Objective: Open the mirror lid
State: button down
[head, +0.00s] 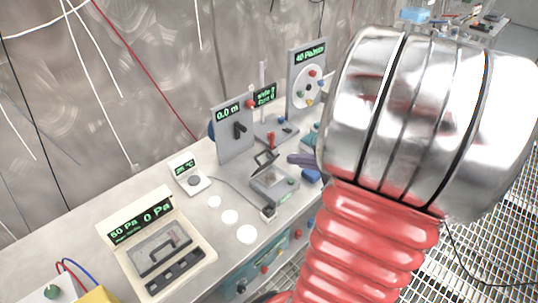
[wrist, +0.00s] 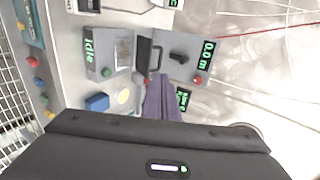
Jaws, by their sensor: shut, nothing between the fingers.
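A small grey box with a square mirror-like face stands on the bench (head: 271,181). It also shows in the wrist view, marked "Idle" (wrist: 103,57). Its dark lid with a bar handle (head: 265,160) appears raised and tilted at the box's back edge. In the wrist view the lid (wrist: 144,50) stands beside the bare mirror face (wrist: 123,49). My gripper (head: 292,158) is shut and empty, its purple fingers just right of the lid. In the wrist view the fingertips (wrist: 160,77) are close to the lid's edge; I cannot tell whether they touch.
A grey panel reading "0.0 m" with a black knob (head: 236,130) stands behind the box. A dial panel (head: 307,83) is farther back. A pressure unit (head: 158,246) sits at the front left. A blue block (wrist: 97,102) lies near my fingers. White discs (head: 230,217) mark fairly clear bench.

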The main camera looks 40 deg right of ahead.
aim_at(262, 153)
jog(key=x, duration=1.3)
jog(key=shift+w+a, duration=0.1)
